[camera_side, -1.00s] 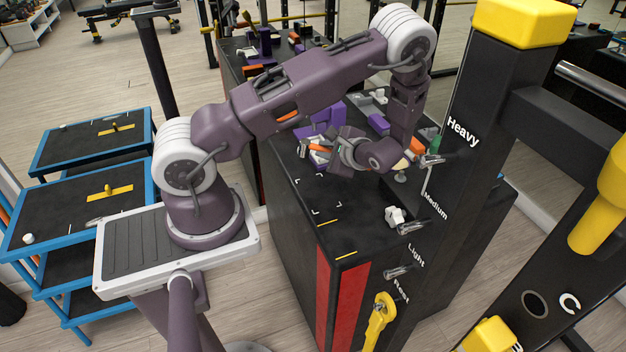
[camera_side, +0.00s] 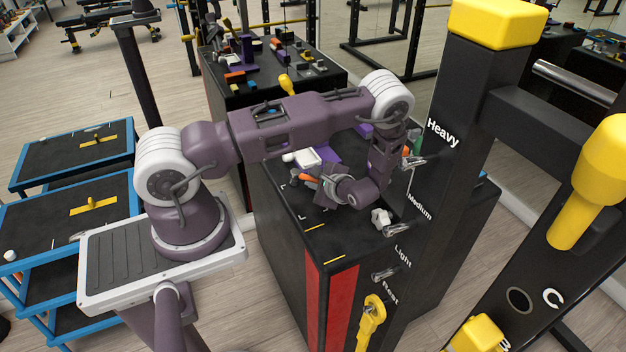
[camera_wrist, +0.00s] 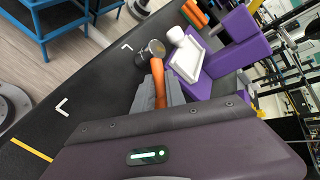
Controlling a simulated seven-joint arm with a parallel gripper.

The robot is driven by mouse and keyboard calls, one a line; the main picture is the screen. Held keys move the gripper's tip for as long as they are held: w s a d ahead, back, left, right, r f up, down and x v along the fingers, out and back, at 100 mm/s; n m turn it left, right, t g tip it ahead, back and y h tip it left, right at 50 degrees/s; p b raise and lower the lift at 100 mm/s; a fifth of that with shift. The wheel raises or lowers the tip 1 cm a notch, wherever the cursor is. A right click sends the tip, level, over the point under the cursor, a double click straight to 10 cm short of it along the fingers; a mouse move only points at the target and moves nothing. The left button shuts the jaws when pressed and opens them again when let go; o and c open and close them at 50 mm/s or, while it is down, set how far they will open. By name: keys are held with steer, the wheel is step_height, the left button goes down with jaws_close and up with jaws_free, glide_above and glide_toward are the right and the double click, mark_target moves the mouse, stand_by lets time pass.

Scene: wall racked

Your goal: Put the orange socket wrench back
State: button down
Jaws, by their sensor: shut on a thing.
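The orange socket wrench has an orange handle (camera_wrist: 158,76) and a round grey metal head (camera_wrist: 152,50) in the wrist view. My gripper (camera_wrist: 158,95) is shut on the handle, and the head sticks out beyond the fingers. In the side view my gripper (camera_side: 328,187) is low over the black bench top, with a bit of the orange handle (camera_side: 304,177) showing at its left. Much of the wrench is hidden there by the gripper. I cannot tell whether the wrench touches the bench.
White corner marks (camera_wrist: 62,107) lie on the bench top (camera_wrist: 105,85). A purple stand (camera_wrist: 238,24), a white tray (camera_wrist: 187,62) and a white bottle (camera_wrist: 176,36) are close to the wrench head. A white object (camera_side: 381,216) sits by the upright post (camera_side: 450,110).

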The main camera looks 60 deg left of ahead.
steer(key=c, duration=1.4)
jaws_free()
steer(key=shift+f, duration=0.1)
steer(key=v, duration=0.7)
steer(key=shift+s, duration=0.3)
steer(key=s+d+r+n+h, duration=0.2)
steer(key=d+r+n+h, duration=0.15)
steer(key=r, duration=0.75)
steer(key=s+d+r+n+h, duration=0.25)
steer(key=d+r, duration=0.25)
steer(key=r, duration=0.5)
steer(key=s+d+r+t+h, duration=0.2)
steer(key=s+d+r, duration=0.1)
steer(key=s+r, duration=0.1)
steer(key=s+d+r+t+h, duration=0.2)
steer(key=s+d+r, duration=0.2)
steer(key=s, duration=0.1)
steer(key=s+d+r+t+h, duration=0.2)
steer(key=s+d+r, duration=0.2)
steer(key=shift+s+d, duration=0.15)
